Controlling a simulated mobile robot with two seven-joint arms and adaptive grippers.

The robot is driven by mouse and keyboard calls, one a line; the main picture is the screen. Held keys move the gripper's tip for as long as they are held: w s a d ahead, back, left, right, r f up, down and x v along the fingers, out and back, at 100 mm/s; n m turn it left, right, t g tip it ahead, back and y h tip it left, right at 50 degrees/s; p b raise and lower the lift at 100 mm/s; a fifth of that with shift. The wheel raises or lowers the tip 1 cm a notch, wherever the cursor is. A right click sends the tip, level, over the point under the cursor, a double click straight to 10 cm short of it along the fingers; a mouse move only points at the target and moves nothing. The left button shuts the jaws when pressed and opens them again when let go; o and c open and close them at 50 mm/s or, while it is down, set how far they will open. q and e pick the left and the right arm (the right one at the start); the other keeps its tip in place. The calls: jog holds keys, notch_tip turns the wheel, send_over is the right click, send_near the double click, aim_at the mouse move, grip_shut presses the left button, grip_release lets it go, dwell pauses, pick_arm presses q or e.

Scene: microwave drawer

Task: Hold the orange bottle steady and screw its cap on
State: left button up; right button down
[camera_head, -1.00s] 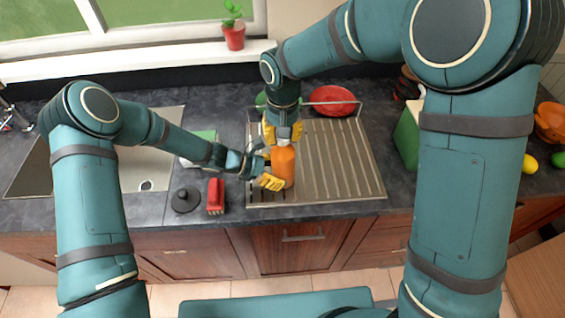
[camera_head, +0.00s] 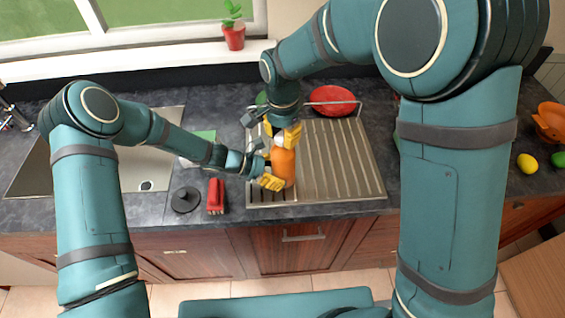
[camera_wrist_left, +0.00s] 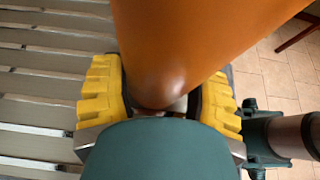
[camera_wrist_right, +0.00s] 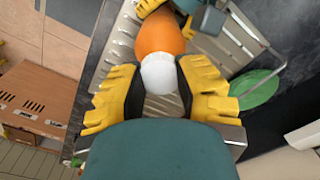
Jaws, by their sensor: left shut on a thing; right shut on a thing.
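The orange bottle (camera_head: 284,167) stands upright on the metal draining board (camera_head: 345,160). My left gripper (camera_head: 270,172) is shut around its body from the left; the left wrist view shows the orange bottle (camera_wrist_left: 190,45) between the yellow fingers (camera_wrist_left: 160,105). My right gripper (camera_head: 281,135) is above the bottle, pointing down. In the right wrist view its yellow fingers (camera_wrist_right: 155,95) are closed around the white cap (camera_wrist_right: 160,76), which sits on top of the orange bottle (camera_wrist_right: 160,38). The threads are hidden.
A red plate (camera_head: 333,100) and a green dish (camera_wrist_right: 258,90) are behind the bottle. A red block-like item (camera_head: 216,195) and a dark round lid (camera_head: 185,199) lie to the left, near the sink (camera_head: 150,180). The right part of the draining board is clear.

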jog(key=m, duration=0.5)
jog(key=shift+m, duration=0.4)
jog(key=c, duration=0.7)
grip_release()
jog(key=n, duration=0.4)
jog(key=shift+n, duration=0.4)
jog(key=n, duration=0.4)
jog(key=shift+n, duration=0.3)
jog(key=n, duration=0.9)
